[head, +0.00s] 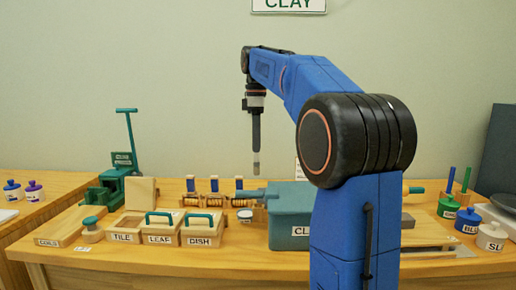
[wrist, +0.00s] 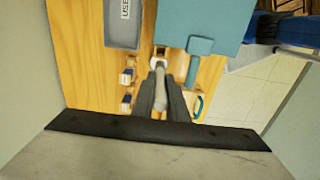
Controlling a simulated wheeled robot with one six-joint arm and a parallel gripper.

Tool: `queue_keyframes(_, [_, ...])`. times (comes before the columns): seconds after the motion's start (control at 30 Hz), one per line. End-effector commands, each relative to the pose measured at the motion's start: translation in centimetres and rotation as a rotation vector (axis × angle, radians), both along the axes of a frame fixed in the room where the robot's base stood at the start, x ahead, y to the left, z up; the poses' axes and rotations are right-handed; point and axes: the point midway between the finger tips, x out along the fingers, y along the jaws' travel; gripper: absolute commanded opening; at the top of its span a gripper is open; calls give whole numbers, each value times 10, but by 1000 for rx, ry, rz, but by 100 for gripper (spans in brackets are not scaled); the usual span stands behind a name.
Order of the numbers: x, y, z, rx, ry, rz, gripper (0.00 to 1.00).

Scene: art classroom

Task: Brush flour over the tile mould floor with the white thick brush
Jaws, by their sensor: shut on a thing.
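The tile mould (head: 124,238) is a wooden box with a TILE label at the left front of the table, open on top with a bare pale floor. My gripper (head: 256,150) hangs high above the table, to the right of the mould and well apart from it. It is shut on a pale, thick brush (head: 256,168) that points straight down. In the wrist view the whitish brush (wrist: 160,92) sits between the two dark fingers (wrist: 160,80). The brush tip is in the air. No flour can be made out.
Leaf (head: 159,239) and dish (head: 200,240) moulds with green-handled lids stand right of the tile mould. A teal clay box (head: 285,216) sits below my arm. A green press (head: 118,180) is behind left. Jars (head: 446,207) stand at the right.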

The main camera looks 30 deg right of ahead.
Motion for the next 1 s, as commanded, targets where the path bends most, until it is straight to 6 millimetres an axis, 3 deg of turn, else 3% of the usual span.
queue_keyframes(0.3, [18, 28, -68, 1, 3, 3, 0])
queue_keyframes(1.0, [20, 33, -128, 0, 2, 0, 0])
